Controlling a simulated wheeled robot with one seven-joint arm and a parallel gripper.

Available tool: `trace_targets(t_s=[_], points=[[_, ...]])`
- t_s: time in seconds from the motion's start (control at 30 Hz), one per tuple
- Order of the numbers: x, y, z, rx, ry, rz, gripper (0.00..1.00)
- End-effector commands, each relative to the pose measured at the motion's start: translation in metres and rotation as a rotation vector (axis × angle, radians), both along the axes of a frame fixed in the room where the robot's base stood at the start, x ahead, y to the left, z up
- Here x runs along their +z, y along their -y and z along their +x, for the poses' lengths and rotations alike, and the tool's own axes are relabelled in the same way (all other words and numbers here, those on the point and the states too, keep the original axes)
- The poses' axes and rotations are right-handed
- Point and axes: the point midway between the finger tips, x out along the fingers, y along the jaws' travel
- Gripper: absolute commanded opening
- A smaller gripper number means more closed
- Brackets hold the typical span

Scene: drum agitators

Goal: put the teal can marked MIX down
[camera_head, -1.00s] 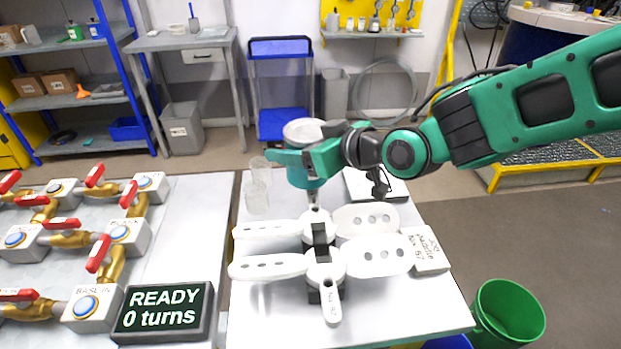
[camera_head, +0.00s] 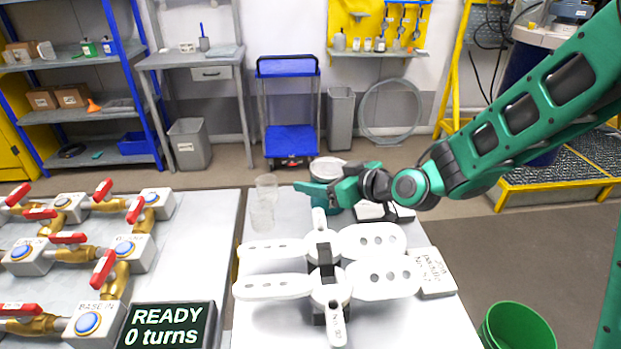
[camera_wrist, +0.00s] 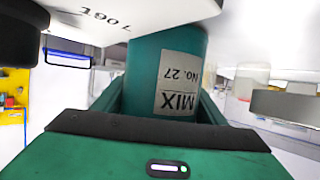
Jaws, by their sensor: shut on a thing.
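The teal can (camera_head: 335,203) with a pale grey top is in my gripper (camera_head: 328,190), over the back of the right-hand table (camera_head: 290,210). In the wrist view the can (camera_wrist: 145,80) stands between the jaws, with a white label reading MIX NO. 27 upside down in the picture. My gripper (camera_wrist: 160,110) is shut on it. The can looks upright. Its base is partly behind the white paddles in the head view, and I cannot tell whether it touches the table.
White agitator paddles (camera_head: 375,240) on a black stand fill the table's middle. Clear containers (camera_head: 262,210) stand left of the can. A white labelled block (camera_head: 433,273) lies at the right edge. A READY 0 turns display (camera_head: 167,325) and red-handled valves are on the left table. A green bucket (camera_head: 520,328) is at right.

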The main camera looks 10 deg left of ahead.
Motion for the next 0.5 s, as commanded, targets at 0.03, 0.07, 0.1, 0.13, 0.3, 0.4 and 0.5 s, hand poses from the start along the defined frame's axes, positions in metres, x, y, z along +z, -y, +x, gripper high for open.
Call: trace_targets(t_s=[0.03, 0.07, 0.1, 0.13, 0.3, 0.4, 0.5], points=[[-0.0004, -0.0004, 0.0001, 0.000, 0.002, 0.001, 0.30], [-0.0002, -0.0005, 0.0001, 0.000, 0.002, 0.002, 0.30], [0.0001, -0.0005, 0.0001, 0.000, 0.002, 0.002, 0.30], [0.0003, -0.0005, 0.0001, 0.000, 0.002, 0.002, 0.30], [-0.0012, -0.0005, 0.0001, 0.000, 0.002, 0.002, 0.30], [-0.0018, -0.0005, 0.0000, 0.000, 0.001, 0.000, 0.84], [-0.0017, -0.0006, -0.0002, 0.000, 0.001, 0.000, 0.84]])
